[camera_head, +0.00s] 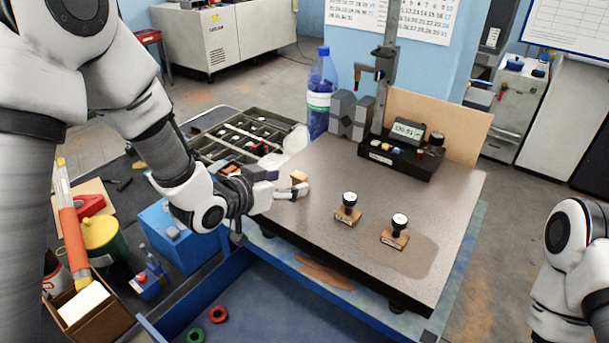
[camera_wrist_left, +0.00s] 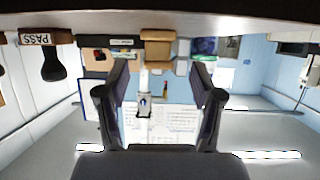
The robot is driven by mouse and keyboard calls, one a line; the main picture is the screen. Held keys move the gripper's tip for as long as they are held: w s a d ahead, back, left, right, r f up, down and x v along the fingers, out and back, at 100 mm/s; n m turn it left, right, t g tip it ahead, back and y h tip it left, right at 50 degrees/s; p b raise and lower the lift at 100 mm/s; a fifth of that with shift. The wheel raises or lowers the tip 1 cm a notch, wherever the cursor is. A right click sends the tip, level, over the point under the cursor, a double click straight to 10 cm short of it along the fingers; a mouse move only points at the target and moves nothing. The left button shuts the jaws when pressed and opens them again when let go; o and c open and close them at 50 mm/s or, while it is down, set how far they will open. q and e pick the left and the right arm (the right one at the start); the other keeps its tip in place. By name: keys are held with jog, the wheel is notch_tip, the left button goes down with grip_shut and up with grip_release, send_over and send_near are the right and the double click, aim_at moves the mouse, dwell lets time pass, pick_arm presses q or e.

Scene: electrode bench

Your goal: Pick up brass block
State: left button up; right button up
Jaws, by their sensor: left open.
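The brass block (camera_head: 299,177) is a small tan-gold block on the left part of the grey surface plate (camera_head: 350,240). In the left wrist view the block (camera_wrist_left: 157,48) appears upside down, ahead of the gap between the fingers. My left gripper (camera_head: 284,184) is open and level, just in front of the block, with its fingers pointing at it. The left wrist view shows the open fingers (camera_wrist_left: 162,88) with nothing between their pads. The gripper partly hides the block in the head view. My right gripper is out of view; only part of that arm shows at the right edge.
Two stamps (camera_head: 347,208) (camera_head: 395,232) stand on the plate to the right. A height gauge (camera_head: 400,150), a grey V-block (camera_head: 349,115) and a bottle (camera_head: 320,95) are at the back. A compartment tray (camera_head: 222,135) lies behind my left arm. The plate's middle is clear.

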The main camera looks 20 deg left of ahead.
aim_at(296, 180)
pick_arm(q)
jog(key=shift+w+d+p, duration=0.3)
jog(key=shift+w+p, duration=0.15)
jog(key=shift+w, duration=0.05)
jog(key=x, duration=0.4)
jog(key=shift+w+f+p, duration=0.1)
jog(key=shift+f+p, duration=0.15)
jog(key=shift+p, duration=0.05)
jog(key=shift+s+a+r, duration=0.1)
jog(key=shift+s, duration=0.1)
jog(key=shift+c, duration=1)
jog(key=shift+s+a+r, duration=0.1)
jog(key=shift+s, duration=0.1)
jog(key=c, duration=0.5)
grip_shut()
jog(key=shift+w, duration=0.1)
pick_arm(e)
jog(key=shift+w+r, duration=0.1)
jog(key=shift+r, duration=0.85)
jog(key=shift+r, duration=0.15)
